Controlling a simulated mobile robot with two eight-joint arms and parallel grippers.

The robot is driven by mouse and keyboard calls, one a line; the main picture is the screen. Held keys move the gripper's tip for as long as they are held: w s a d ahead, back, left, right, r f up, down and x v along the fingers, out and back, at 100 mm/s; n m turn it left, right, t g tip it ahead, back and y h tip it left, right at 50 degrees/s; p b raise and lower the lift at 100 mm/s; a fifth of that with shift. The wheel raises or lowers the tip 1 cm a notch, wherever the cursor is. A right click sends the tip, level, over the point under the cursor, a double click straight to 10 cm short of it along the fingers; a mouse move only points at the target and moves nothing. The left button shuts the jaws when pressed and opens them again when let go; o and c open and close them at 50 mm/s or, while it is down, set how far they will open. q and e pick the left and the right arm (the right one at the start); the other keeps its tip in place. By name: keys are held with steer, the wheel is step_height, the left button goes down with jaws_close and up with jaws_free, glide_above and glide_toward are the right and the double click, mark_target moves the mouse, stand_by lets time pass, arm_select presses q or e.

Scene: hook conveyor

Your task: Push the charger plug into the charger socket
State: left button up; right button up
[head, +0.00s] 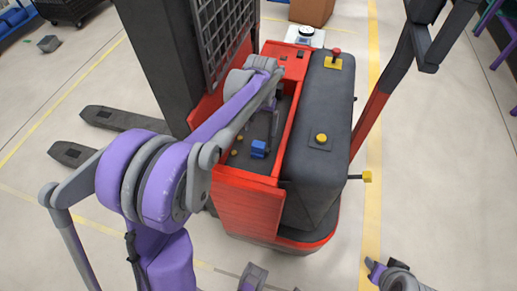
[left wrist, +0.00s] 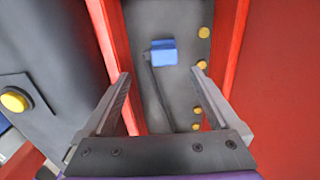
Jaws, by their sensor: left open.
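A small blue block with a dark cable, which looks like the charger plug (head: 259,148), lies in the red-walled dark tray of the pallet truck. It also shows in the left wrist view (left wrist: 163,52), beyond the fingertips, with its cable running down between them. My left gripper (left wrist: 161,74) is open and empty above the tray, its fingers spread to either side of the cable and apart from the block. In the head view my left gripper (head: 272,122) is partly hidden by its own arm. I cannot pick out the charger socket. My right gripper is not clearly shown.
The tray's red walls (head: 288,120) stand close around my left gripper. A dark cover with a yellow button (head: 321,138) lies right of the tray. Yellow buttons (left wrist: 204,33) line the tray floor. The mast (head: 165,55) rises at the left. Open floor surrounds the truck.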

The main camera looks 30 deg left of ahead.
mark_target(258, 145)
arm_select(q)
steer(key=shift+f, duration=0.1)
steer(key=shift+f+b, duration=0.3)
steer(key=shift+f, duration=2.4)
steer(key=f, duration=0.5)
steer(key=shift+a+f, duration=0.1)
steer(key=shift+a, duration=0.3)
steer(key=c, duration=1.4)
steer(key=shift+o, duration=0.2)
